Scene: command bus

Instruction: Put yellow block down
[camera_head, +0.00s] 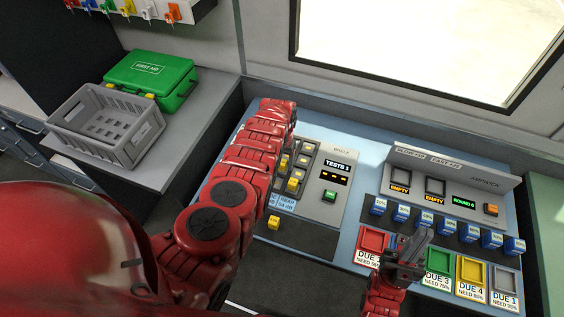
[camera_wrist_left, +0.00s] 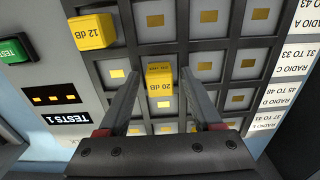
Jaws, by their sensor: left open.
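A yellow block marked 20 dB (camera_wrist_left: 159,85) sits in a cell of the dark grid panel (camera_wrist_left: 174,48) in the left wrist view. My left gripper (camera_wrist_left: 160,76) is open, with one finger on each side of this block and a gap visible at both sides. A second yellow block marked 12 dB (camera_wrist_left: 91,31) sits in the grid at the upper left. In the head view the left arm hides the left gripper and part of the grid; yellow blocks (camera_head: 293,185) show beside the arm. My right gripper (camera_head: 405,256) is over the right-hand console; its jaw opening is unclear.
The TESTS screen (camera_head: 338,167) and a green button (camera_head: 329,195) are right of the grid. Blue blocks (camera_head: 447,226) line the right console above coloured trays (camera_head: 438,262). A loose yellow block (camera_head: 274,222) lies in front of the grid. A grey crate (camera_head: 107,126) stands far left.

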